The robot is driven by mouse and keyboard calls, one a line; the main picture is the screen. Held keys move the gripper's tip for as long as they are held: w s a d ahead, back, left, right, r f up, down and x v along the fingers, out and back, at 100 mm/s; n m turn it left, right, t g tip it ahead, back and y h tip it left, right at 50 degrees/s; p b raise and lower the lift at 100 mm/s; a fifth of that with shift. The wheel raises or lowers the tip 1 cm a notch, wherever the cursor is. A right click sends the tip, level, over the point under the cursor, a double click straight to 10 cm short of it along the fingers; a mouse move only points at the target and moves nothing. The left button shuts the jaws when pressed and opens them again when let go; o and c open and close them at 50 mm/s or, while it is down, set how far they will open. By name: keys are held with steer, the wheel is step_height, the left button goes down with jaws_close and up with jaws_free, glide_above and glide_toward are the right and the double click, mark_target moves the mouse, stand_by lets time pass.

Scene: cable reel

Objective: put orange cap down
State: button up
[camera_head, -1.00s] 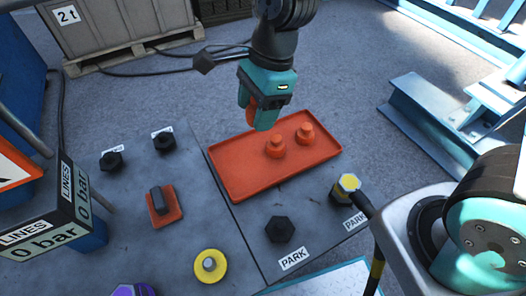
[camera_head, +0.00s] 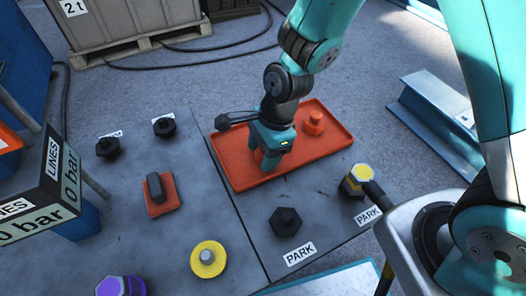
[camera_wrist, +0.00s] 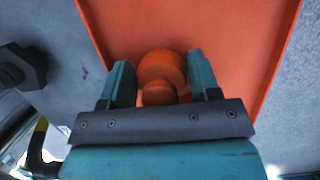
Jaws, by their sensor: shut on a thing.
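My gripper (camera_head: 268,158) points down into the left-middle part of the red-orange tray (camera_head: 232,177). Its jaws are closed around an orange cap (camera_head: 262,160), of which only a small part shows in the head view. In the wrist view the orange cap (camera_wrist: 160,68) sits between the two teal fingers, low over or on the tray floor (camera_wrist: 225,30); I cannot tell whether it touches. A second orange cap (camera_head: 314,122) stands upright in the right part of the tray. Another cap seen earlier in the tray is hidden behind my gripper.
A grey bench (camera_head: 225,220) carries the tray. The tray's front left looks clear.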

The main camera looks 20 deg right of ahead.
steer(key=o, duration=1)
steer(key=s+p+v, duration=0.1)
steer(key=p+v, duration=0.3)
steer(key=v, duration=0.8)
steer(key=s+r+n, duration=0.4)
steer(key=n, duration=0.3)
steer(key=s+d+r+n, duration=0.1)
steer(key=s+r+n, duration=0.3)
steer(key=n, duration=0.4)
steer(key=s+r+n+y, duration=0.1)
steer(key=s+r+n, duration=0.3)
steer(key=r+n, duration=0.2)
steer(key=shift+s+d+r+n+t, duration=0.15)
steer(key=shift+s+d+n+t, duration=0.2)
steer(key=shift+n, duration=0.55)
steer(key=shift+w, duration=0.1)
